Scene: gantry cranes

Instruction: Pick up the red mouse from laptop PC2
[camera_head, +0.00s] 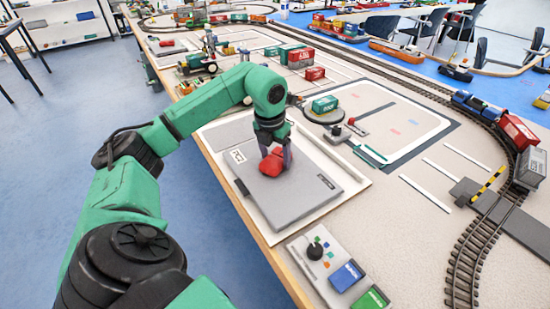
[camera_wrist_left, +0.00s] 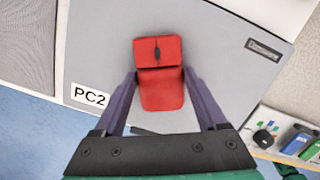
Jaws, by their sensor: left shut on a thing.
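The red mouse (camera_head: 271,164) is on or just above the closed grey lid of laptop PC2 (camera_head: 300,194). The laptop lies on a white board near the table's left edge, its PC2 label facing up. My left gripper (camera_head: 272,150) points down with its fingers on both sides of the mouse, shut on it. In the left wrist view the mouse (camera_wrist_left: 160,75) sits between the purple fingers, with the label beside it on the lid (camera_wrist_left: 215,60). Whether the mouse touches the lid is hard to tell. My right gripper is not in view.
A control panel (camera_head: 320,255) with a black knob and blue and green blocks stands in front of the laptop. A round turntable with a green block (camera_head: 325,104) is behind it. Model train tracks (camera_head: 470,250) curve along the right.

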